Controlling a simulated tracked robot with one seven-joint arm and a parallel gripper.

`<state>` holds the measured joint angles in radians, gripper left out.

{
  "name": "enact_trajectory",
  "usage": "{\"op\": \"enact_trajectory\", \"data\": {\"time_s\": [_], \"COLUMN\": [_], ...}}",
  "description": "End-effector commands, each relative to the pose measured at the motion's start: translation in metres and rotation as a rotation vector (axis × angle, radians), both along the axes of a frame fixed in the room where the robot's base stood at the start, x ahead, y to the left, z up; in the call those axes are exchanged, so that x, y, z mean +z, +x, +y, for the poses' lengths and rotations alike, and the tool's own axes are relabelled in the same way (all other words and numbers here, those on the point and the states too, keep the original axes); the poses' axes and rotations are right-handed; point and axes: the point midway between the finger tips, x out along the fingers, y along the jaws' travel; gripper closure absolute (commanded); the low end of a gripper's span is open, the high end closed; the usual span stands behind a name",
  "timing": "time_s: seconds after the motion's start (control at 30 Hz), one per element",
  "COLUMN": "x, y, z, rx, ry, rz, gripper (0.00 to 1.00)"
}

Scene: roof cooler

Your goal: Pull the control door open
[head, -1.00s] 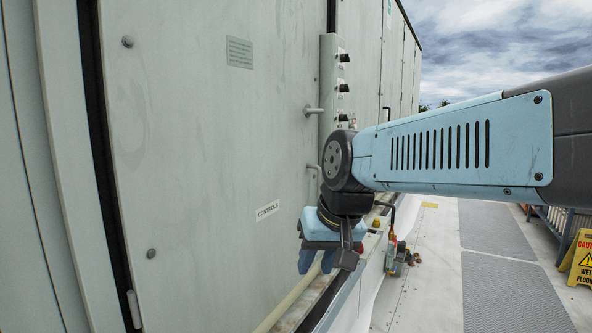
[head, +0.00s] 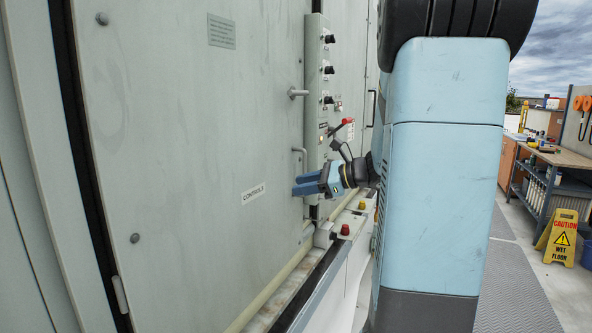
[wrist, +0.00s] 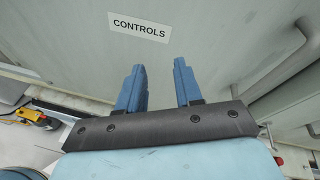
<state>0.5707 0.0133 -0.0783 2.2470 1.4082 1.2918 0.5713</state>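The control door (head: 180,150) is a large grey-green panel with a white CONTROLS label (head: 253,194). A slim bent metal handle (head: 304,160) stands at its right edge. My gripper (head: 303,185) is just below the handle in the head view, its blue fingers pointing left across the door. In the wrist view the fingers of my gripper (wrist: 159,85) are spread with nothing between them, below the CONTROLS label (wrist: 139,28). A grey bar (wrist: 290,85), possibly the handle, runs to the right of the fingers. The door looks shut.
A yellow wet-floor sign (head: 562,238) and a workbench (head: 560,156) stand at the far right.

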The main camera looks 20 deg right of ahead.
Motion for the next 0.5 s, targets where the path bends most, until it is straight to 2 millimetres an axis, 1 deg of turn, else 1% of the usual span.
{"op": "enact_trajectory", "data": {"time_s": [0.03, 0.1, 0.2, 0.3, 0.4, 0.5], "x": [-0.003, -0.003, -0.005, -0.007, -0.008, -0.008], "y": [0.011, 0.023, 0.034, 0.04, 0.043, 0.046], "z": [-0.024, -0.054, -0.093, -0.122, -0.14, -0.146], "rx": [-0.066, -0.151, -0.253, -0.326, -0.366, -0.382], "ry": [0.077, 0.179, 0.302, 0.389, 0.44, 0.459], "rz": [0.006, 0.004, -0.006, -0.018, -0.029, -0.034], "gripper": [0.65, 0.65, 0.65, 0.65, 0.65, 0.65]}}
